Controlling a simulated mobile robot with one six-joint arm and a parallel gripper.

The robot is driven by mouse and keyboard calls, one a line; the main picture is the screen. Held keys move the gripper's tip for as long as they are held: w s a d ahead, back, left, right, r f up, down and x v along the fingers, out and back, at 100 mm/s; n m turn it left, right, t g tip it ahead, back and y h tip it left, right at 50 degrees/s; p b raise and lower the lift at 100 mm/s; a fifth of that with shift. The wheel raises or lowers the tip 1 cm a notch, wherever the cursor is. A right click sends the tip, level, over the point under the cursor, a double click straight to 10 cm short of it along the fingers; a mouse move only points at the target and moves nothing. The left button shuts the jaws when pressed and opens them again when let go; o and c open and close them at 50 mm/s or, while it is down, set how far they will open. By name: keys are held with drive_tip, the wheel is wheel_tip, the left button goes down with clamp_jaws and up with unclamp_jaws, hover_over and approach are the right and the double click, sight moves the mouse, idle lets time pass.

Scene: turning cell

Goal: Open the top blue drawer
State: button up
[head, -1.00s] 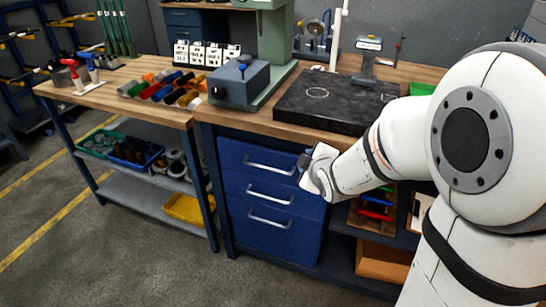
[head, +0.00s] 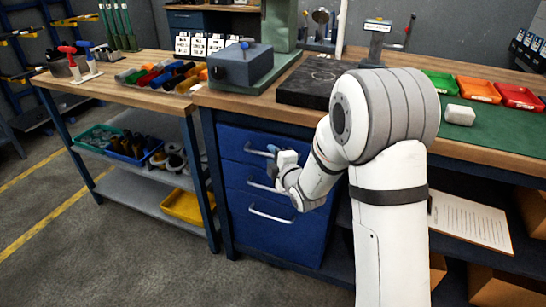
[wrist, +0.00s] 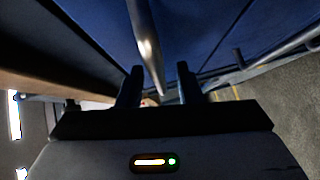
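The top blue drawer (head: 235,139) is the uppermost of three drawers in the cabinet under the bench, and it looks shut. Its silver bar handle (head: 257,151) shows at the left, with its right part hidden by my gripper (head: 273,153). In the wrist view my gripper (wrist: 160,86) is open, its two dark fingers apart. The silver handle (wrist: 146,45) runs down toward the gap between them, with space visible on both sides. I cannot tell whether either finger touches it.
The middle handle (head: 262,184) and bottom handle (head: 271,213) lie just below. The wooden bench top (head: 262,107) overhangs above the drawers, carrying a black plate (head: 305,82). A shelved side bench (head: 150,192) stands at the left. The grey floor (head: 160,255) in front is clear.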

drive_tip(key=shift+w+a, duration=0.15)
drive_tip(key=shift+w, duration=0.15)
drive_tip(key=shift+c, duration=0.4)
clamp_jaws()
